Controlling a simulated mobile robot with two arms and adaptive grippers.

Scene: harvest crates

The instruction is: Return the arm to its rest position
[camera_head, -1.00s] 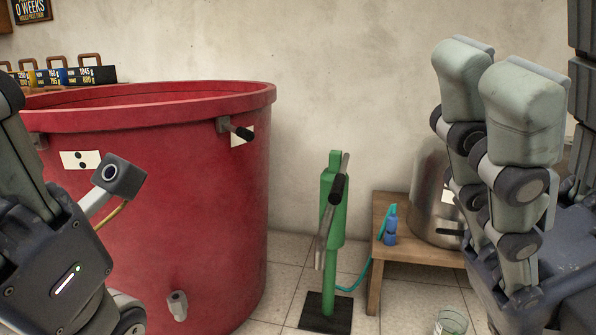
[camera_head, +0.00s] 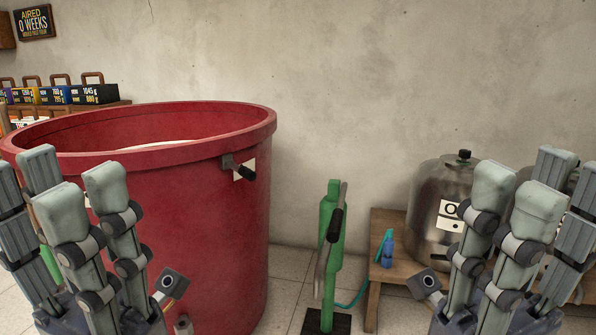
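My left gripper (camera_head: 72,184) stands upright at the lower left in the head view, in front of the red vat. Its grey fingers point up and are spread, with nothing seen between them. My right gripper (camera_head: 528,182) stands upright at the lower right, in front of the steel tank. Its fingers also point up, spread and empty. Both grippers partly hide what is behind them.
A large red vat (camera_head: 225,210) with a pale content fills the left. A green hand pump (camera_head: 330,235) stands beside it. A wooden bench (camera_head: 386,285) holds a blue bottle (camera_head: 387,252) and a steel tank (camera_head: 440,190). Labelled crates (camera_head: 95,95) sit at the back left.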

